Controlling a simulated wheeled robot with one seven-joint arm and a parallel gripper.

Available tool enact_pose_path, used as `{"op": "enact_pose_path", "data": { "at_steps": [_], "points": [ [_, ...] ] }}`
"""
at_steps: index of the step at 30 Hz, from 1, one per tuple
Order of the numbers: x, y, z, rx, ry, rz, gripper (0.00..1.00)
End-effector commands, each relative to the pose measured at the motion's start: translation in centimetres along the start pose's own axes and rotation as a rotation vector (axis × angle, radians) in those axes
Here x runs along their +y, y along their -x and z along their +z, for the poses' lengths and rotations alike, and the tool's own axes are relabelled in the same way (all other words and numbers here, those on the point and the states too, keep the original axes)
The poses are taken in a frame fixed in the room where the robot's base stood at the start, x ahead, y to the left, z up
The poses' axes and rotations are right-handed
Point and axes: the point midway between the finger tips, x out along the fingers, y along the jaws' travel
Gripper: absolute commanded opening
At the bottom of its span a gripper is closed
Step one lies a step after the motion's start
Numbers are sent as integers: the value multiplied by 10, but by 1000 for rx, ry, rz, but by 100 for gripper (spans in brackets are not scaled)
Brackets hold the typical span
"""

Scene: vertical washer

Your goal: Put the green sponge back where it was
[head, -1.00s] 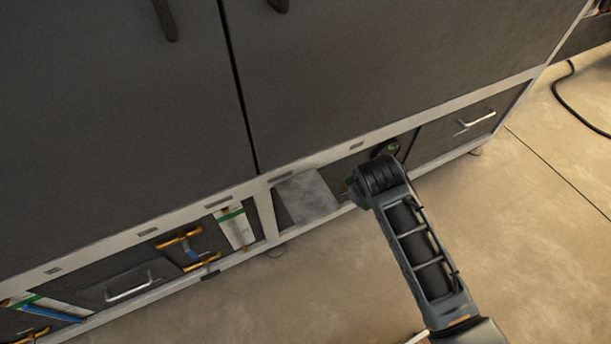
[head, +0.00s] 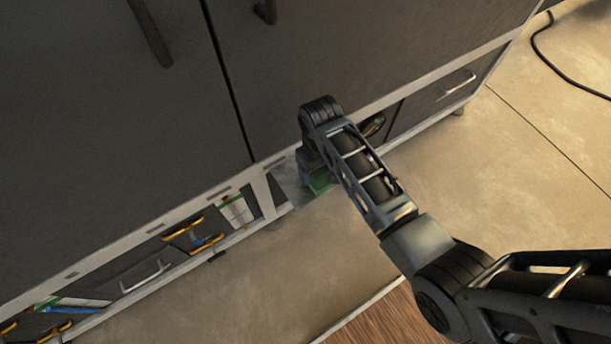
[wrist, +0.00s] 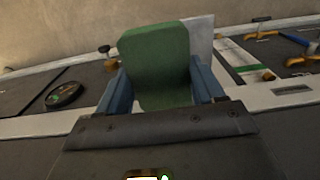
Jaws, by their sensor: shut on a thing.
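The green sponge (wrist: 158,60) is held between the two blue fingers of my gripper (wrist: 162,90) in the wrist view. In the head view a bit of the green sponge (head: 320,181) shows below my wrist, in front of the low shelf opening under the dark cabinet. My gripper (head: 312,176) is mostly hidden behind my arm there. A pale grey sheet or panel (head: 287,183) lies in the opening beside the sponge, and it also shows behind the sponge in the wrist view (wrist: 200,45). I cannot tell whether the sponge touches it.
The cabinet's pale lower frame (head: 180,210) runs across the view. Orange-handled tools (head: 186,228) and a white-and-green box (head: 236,211) sit in the opening to the left. A round dark item (head: 373,125) is right of my arm. Drawer handles (head: 457,86) project. The floor (head: 270,290) in front is clear.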

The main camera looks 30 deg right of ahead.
Motion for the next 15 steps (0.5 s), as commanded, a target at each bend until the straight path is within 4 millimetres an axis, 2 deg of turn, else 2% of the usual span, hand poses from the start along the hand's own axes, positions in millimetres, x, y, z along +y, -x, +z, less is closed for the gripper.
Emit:
{"op": "enact_pose_path", "data": {
  "at_steps": [3,6,10,15],
  "points": [
    [-13,-11,-14,0,1,0,43],
    [-18,-16,-20,1,0,0,43],
    [-20,-23,-22,0,-1,0,43],
    [-20,-48,-21,-2,0,0,43]
  ]
}}
